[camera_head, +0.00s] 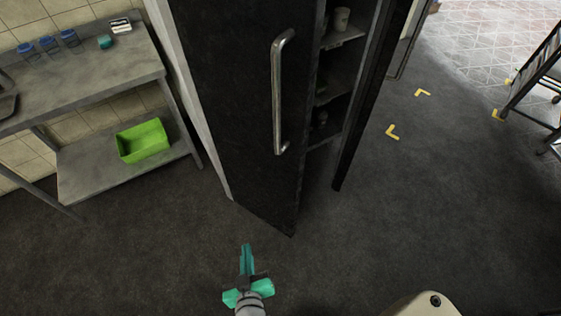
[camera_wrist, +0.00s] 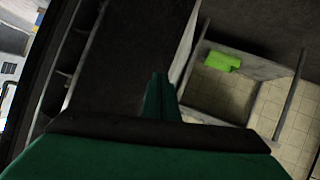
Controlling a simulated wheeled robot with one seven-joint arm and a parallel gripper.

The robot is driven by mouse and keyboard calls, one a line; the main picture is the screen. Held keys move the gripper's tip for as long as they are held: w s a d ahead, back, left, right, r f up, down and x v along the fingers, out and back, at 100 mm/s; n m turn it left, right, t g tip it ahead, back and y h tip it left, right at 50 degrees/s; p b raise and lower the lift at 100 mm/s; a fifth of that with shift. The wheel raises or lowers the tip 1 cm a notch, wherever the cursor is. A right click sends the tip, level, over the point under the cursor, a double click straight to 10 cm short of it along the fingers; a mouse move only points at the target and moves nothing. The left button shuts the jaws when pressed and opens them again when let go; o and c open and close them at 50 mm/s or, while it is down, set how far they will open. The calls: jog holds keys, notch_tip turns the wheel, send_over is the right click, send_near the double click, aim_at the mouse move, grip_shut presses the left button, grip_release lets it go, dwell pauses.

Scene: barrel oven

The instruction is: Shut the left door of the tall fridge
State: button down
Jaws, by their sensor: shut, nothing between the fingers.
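The tall fridge's left door (camera_head: 235,90) is a dark panel with a vertical metal handle (camera_head: 279,95). It stands open, and the shelves inside (camera_head: 338,88) show to the right of it. My gripper (camera_head: 246,246) is shut and empty, low in front of the door near its bottom edge, with a visible gap between them in the head view. In the wrist view, the gripper's green fingers (camera_wrist: 159,85) point toward the dark door panel (camera_wrist: 118,60), with the fridge shelves (camera_wrist: 70,60) at the left. Whether the fingers touch the door cannot be told there.
A metal table (camera_head: 85,68) with a lower shelf stands at the left, holding a bright green bin (camera_head: 142,141) and small blue-lidded jars (camera_head: 47,44). A wheeled rack (camera_head: 540,85) stands at the far right. The dark floor (camera_head: 440,190) between is clear, with yellow corner marks.

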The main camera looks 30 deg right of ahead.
jog(key=w+d+r+m+h, duration=0.4)
jog(key=w+d+r+h, duration=0.1)
jog(key=w, duration=0.1)
jog(key=m+g+h, duration=0.4)
jog(key=m+h, duration=0.3)
jog(key=m, duration=0.1)
send_near(287, 154)
jog(key=x, duration=0.6)
jog(key=shift+d, duration=0.25)
